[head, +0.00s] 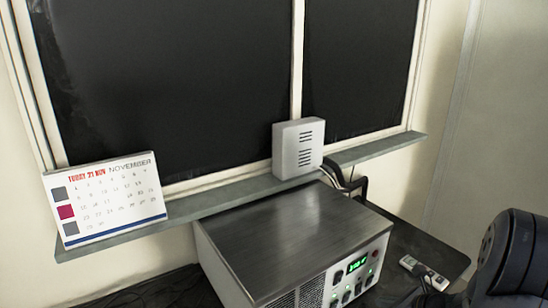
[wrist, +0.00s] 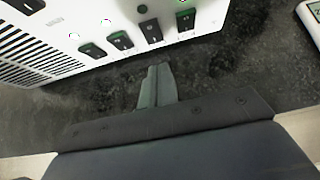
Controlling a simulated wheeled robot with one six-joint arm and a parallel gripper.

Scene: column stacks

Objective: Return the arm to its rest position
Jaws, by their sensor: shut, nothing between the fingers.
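My gripper (wrist: 157,72) shows in the wrist view as two grey fingers, shut together with nothing between them. It points over a dark, mottled table surface (wrist: 225,75), just in front of the white panel of a box-shaped unit. I cannot tell how high the fingertips are above the table. In the head view a dark part of my arm stands at the lower right edge; the gripper itself is not seen there.
The unit (head: 290,235) has a brushed metal top and a front with switches and a green display; its panel fills the wrist view's top (wrist: 120,25). A white device (wrist: 313,14) is at upper right. A calendar (head: 108,198) and white box (head: 298,148) stand on the sill (head: 225,200).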

